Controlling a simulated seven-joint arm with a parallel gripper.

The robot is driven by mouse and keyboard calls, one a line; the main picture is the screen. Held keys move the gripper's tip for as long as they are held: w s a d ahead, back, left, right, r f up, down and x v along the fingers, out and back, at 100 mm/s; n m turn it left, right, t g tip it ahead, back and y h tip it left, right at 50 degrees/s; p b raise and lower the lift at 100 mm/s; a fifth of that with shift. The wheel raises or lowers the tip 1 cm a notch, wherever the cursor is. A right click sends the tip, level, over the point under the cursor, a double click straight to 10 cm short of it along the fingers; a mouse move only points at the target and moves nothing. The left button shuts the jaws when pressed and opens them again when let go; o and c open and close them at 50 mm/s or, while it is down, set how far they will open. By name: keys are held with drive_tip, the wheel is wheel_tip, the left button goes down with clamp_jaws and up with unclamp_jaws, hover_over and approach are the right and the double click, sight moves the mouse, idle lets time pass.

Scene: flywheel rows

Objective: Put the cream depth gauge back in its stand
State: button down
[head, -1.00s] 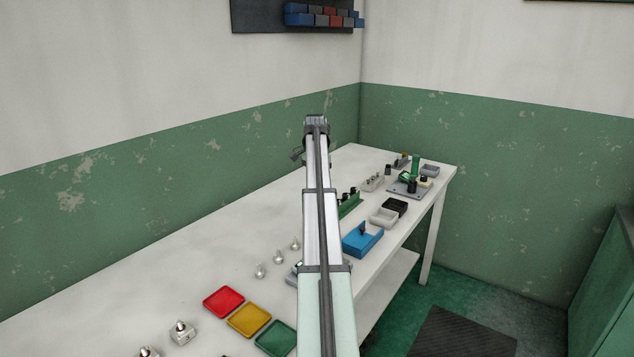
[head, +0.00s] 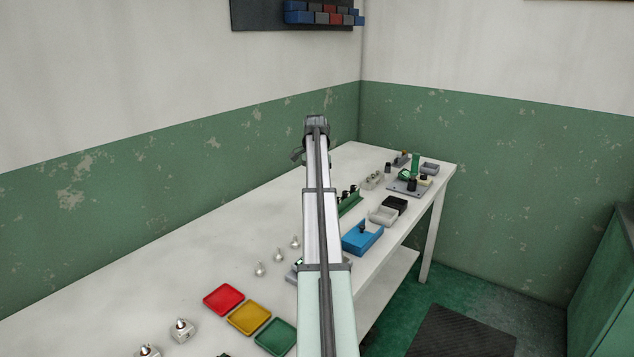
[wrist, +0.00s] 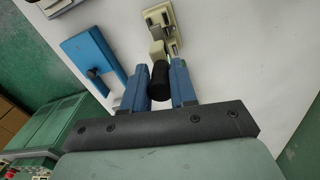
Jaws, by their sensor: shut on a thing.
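In the wrist view my gripper (wrist: 160,75) has its two blue fingers on either side of a black grip, shut on the cream depth gauge (wrist: 157,50). The gauge's cream part sticks out beyond the fingertips. A cream stand-like holder (wrist: 166,20) with a slot lies just past it on the white table. The gauge's cream part overlaps the holder's near end in the picture; I cannot tell whether they touch. In the head view my arm hides the gripper and the gauge.
A blue tray (wrist: 84,48) with a dark knob is left of the gripper in the wrist view. In the head view, the white table (head: 150,285) carries red (head: 223,299), yellow (head: 249,318) and green (head: 275,337) trays, with several small fixtures toward its far end.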

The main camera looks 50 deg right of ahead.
drive_tip(key=shift+f, duration=1.85)
drive_tip(key=shift+f, duration=0.1)
drive_tip(key=c, duration=0.8)
unclamp_jaws()
drive_tip(key=r, duration=1.3)
drive_tip(key=shift+w+r, duration=0.3)
drive_tip(key=shift+r, duration=0.1)
